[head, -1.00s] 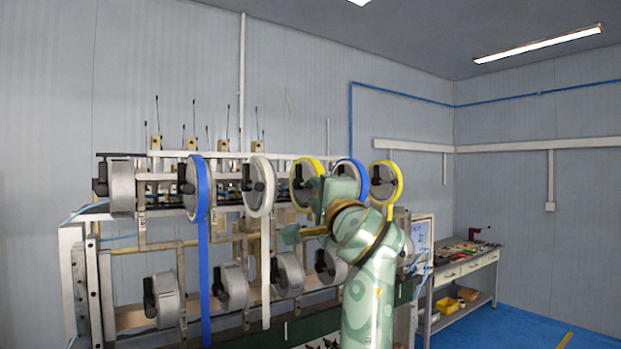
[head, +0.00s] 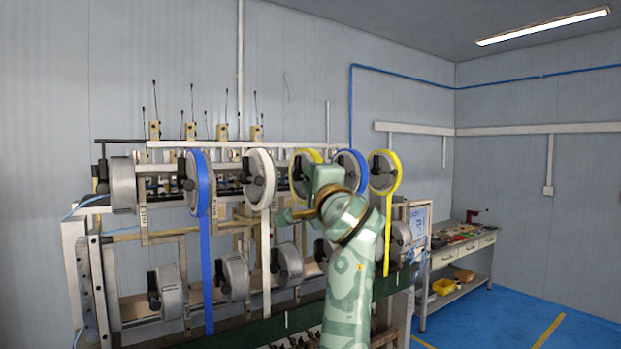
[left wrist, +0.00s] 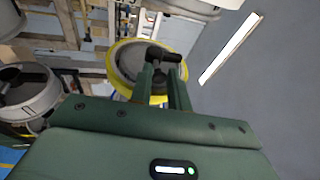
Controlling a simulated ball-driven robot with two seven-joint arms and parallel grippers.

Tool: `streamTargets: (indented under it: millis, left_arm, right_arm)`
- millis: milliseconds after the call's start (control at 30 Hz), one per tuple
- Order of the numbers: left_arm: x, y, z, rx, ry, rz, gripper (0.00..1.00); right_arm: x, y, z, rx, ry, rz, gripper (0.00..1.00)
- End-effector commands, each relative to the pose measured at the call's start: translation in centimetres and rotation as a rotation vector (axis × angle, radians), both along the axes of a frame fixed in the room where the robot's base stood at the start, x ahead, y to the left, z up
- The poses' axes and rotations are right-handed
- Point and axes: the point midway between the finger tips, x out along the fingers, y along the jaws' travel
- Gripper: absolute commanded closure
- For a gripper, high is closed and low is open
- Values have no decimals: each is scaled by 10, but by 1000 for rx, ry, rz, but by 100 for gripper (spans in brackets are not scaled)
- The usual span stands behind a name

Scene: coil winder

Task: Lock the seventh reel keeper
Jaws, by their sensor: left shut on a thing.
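The reel keepers are black handles on the hubs of the grey reels on the winder. In the left wrist view my left gripper (left wrist: 162,76) is shut on a black keeper (left wrist: 163,53) at the hub of a yellow-rimmed reel (left wrist: 122,66). In the head view my left gripper (head: 325,182) is in front of the yellow-rimmed reel (head: 298,158) in the middle of the upper row, hiding part of it. The fingertips and that keeper's exact angle are hard to tell there. My right gripper is not in view.
Upper-row reels with blue (head: 203,183), white (head: 262,195) and yellow (head: 397,172) rims stand close by. Bare grey reels (head: 234,277) sit in a lower row. A workbench (head: 450,258) stands at the right; blue floor (head: 510,320) beside it is clear.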

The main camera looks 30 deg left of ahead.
Motion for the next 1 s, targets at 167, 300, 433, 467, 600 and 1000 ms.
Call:
streamTargets:
  millis: [167,300,433,467,600,1000]
  left_arm:
    - [0,0,0,-1,1,-1,93]
    - [0,-2,0,-1,1,-2,93]
    - [-1,-5,-1,0,0,-2,93]
    - [-1,-6,-1,1,1,-2,93]
    - [-4,-11,0,1,1,-2,93]
    - [-9,-22,-1,0,2,-2,93]
  right_arm:
    - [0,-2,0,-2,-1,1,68]
    - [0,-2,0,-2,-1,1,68]
    - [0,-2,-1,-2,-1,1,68]
    - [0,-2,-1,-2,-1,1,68]
    - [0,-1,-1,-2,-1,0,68]
    - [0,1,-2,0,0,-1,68]
